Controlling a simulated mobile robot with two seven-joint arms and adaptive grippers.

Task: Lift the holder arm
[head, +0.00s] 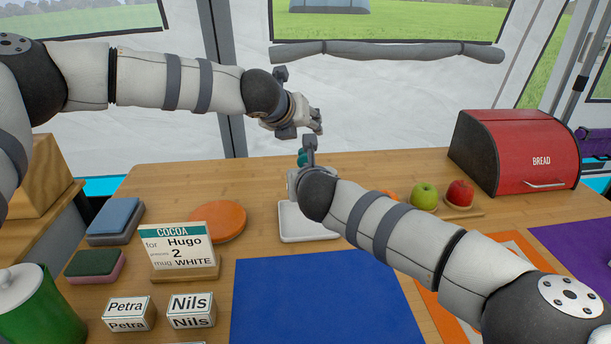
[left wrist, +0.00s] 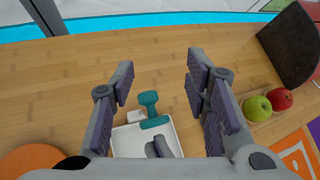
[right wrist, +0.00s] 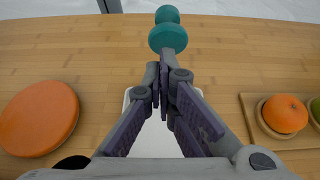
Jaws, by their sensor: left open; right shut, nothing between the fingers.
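A teal part with two rounded ends (left wrist: 150,108) stands at the back edge of a white tray (left wrist: 125,145); I take it for the holder, but cannot tell which piece is its arm. In the head view only a sliver of teal (head: 302,158) shows behind my right gripper. My left gripper (head: 316,122) is open and empty above and behind it; its spread fingers (left wrist: 160,75) frame the teal part from above. My right gripper (right wrist: 164,78) is shut and empty, its tips just in front of the teal part (right wrist: 167,38); contact is unclear. My right gripper hides much of the tray.
An orange disc (head: 217,221) and a cocoa card (head: 178,248) are left of the tray. A blue mat (head: 320,300) lies in front. A green apple (head: 424,195), a red apple (head: 460,192) and a red bread box (head: 518,150) stand right. The table behind the tray is clear.

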